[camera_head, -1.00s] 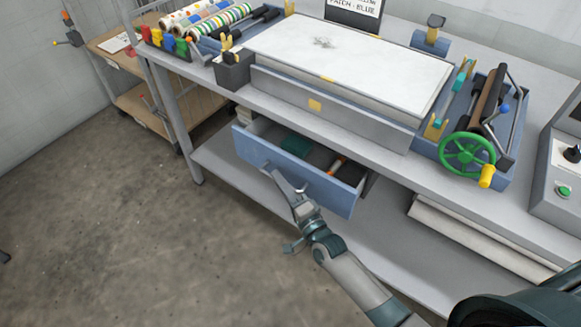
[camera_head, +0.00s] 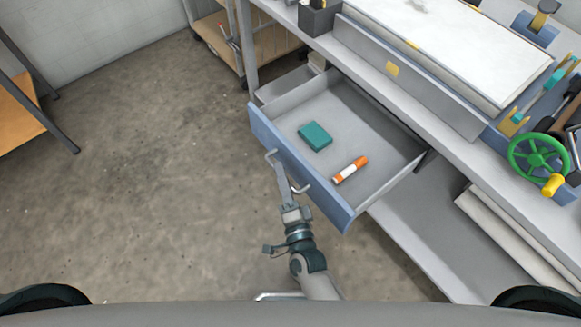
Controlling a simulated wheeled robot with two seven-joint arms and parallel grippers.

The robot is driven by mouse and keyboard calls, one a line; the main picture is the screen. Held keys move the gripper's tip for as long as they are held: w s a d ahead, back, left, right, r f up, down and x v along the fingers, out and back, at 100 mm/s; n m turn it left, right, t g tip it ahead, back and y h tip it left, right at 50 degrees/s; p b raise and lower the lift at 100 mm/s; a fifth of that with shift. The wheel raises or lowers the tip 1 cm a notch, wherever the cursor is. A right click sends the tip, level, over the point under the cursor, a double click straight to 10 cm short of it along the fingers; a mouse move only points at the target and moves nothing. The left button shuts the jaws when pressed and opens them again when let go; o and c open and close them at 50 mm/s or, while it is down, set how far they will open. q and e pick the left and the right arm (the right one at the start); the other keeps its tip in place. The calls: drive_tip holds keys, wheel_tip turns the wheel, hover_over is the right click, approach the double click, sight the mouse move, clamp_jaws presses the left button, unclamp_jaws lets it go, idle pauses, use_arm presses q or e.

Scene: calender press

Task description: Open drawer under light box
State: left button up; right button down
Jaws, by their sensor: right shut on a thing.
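The drawer (camera_head: 346,207) under the light box (camera_head: 440,40) is pulled well out, with its blue front facing me and its grey inside in full view. A teal block (camera_head: 315,136) and an orange and white marker-like tube (camera_head: 350,170) lie apart on its floor. My right gripper (camera_head: 284,178) is at the outside of the drawer front, shut on the grey drawer handle (camera_head: 300,188). The fingertips are partly hidden against the handle. My left gripper is not in the view.
The workbench's lower shelf (camera_head: 425,245) holds pale rolls (camera_head: 510,235) at the right. A green handwheel (camera_head: 538,158) with a yellow knob juts out at the bench's right. A wooden cart (camera_head: 262,45) stands at the back. The concrete floor (camera_head: 150,170) to the left is clear.

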drive_tip(key=shift+s, duration=0.1)
drive_tip(key=c, duration=1.8)
unclamp_jaws()
drive_tip(key=shift+s, duration=0.1)
